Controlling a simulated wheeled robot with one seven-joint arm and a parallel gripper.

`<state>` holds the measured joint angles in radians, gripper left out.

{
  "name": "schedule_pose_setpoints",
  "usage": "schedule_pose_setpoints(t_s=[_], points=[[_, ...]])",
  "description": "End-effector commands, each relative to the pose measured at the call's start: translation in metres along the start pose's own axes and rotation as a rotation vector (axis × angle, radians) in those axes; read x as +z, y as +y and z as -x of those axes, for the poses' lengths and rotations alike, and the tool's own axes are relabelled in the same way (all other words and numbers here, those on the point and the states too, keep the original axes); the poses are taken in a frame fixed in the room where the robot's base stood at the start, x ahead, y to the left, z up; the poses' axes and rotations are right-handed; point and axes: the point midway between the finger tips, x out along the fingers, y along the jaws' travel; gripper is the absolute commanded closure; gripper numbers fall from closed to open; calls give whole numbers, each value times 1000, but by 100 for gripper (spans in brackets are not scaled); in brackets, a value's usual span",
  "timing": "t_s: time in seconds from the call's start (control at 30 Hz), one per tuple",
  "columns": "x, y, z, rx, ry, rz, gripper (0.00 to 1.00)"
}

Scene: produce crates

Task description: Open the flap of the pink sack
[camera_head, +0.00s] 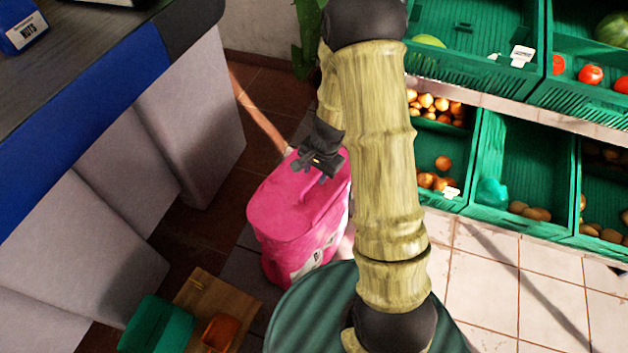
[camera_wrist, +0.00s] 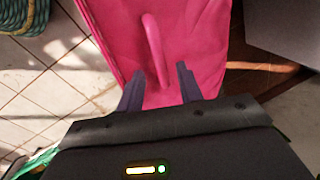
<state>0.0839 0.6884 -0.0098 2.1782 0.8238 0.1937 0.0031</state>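The pink sack (camera_head: 290,215) stands on the floor left of my arm in the head view, with its top closed by a pink flap. A raised pink strap or handle (camera_wrist: 154,50) runs along the top of the flap in the wrist view. My gripper (camera_head: 318,165) is over the sack's top. In the wrist view its two dark fingers (camera_wrist: 159,88) are apart, with the near end of the strap between them. I cannot tell whether the fingers touch the sack. Part of the sack's right side is hidden behind my arm in the head view.
A grey and blue counter (camera_head: 120,120) stands left of the sack. Green produce crates (camera_head: 520,165) fill the right side. A wooden board (camera_head: 228,300) with a green box (camera_head: 157,325) and an orange container (camera_head: 219,334) lies at the lower left. Tiled floor is clear at lower right.

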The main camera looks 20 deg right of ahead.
Motion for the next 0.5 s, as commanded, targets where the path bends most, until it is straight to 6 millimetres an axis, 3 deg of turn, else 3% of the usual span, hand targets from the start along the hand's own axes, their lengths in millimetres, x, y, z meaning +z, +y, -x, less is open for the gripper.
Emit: schedule_pose_setpoints(t_s=[0.03, 0.2, 0.5], points=[[0, 1, -12, 0, -1, -1, 64], [0, 0, -28, 0, -1, 0, 64], [0, 0, -29, 0, 1, 0, 64]])
